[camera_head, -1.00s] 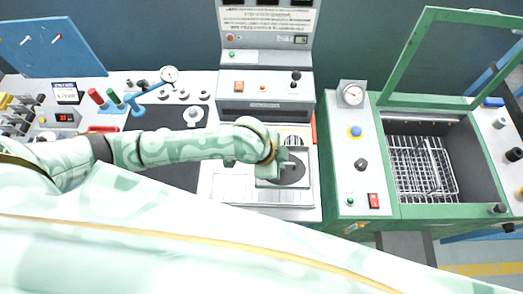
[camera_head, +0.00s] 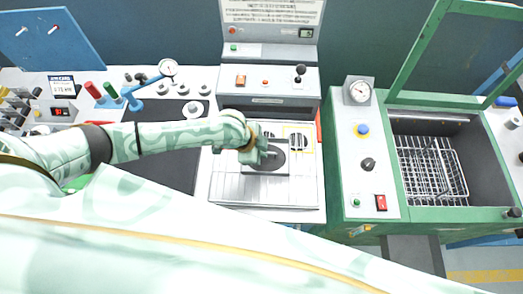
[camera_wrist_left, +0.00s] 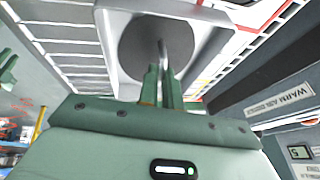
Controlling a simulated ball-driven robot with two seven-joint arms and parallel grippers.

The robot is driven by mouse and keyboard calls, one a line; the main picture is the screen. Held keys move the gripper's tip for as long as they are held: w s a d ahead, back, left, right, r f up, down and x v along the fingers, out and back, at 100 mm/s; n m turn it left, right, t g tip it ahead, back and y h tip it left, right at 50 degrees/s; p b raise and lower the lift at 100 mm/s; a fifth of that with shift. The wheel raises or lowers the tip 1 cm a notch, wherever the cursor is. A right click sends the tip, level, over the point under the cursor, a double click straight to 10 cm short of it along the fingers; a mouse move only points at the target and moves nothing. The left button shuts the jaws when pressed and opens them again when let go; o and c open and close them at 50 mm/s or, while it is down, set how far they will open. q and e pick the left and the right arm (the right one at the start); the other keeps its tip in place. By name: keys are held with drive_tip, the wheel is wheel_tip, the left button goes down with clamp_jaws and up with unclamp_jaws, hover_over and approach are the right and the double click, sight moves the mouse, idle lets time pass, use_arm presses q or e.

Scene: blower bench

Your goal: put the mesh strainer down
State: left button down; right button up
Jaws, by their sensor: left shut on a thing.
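The mesh strainer shows as a dark round disc (camera_head: 274,160) in a pale square frame, over the light ribbed worktop (camera_head: 235,186) of the middle machine. My left gripper (camera_head: 266,152) is at its handle. In the left wrist view the grey disc (camera_wrist_left: 140,50) and a thin bent metal handle show, and my left gripper (camera_wrist_left: 163,82) is shut on that handle. Whether the strainer touches the worktop or hangs just above it, I cannot tell. My right gripper is in neither view.
The machine's control block (camera_head: 268,87) rises behind. A green machine with an open lid and wire basket (camera_head: 432,170) stands right. A dark mat (camera_head: 172,158) lies left, under my arm.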

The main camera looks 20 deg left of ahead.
use_arm(q)
drive_tip(key=c, duration=1.6)
unclamp_jaws()
drive_tip(key=p+v, duration=0.3)
drive_tip(key=v, duration=0.9)
drive_tip(key=shift+s+r+p, duration=0.1)
drive_tip(key=shift+p, duration=0.2)
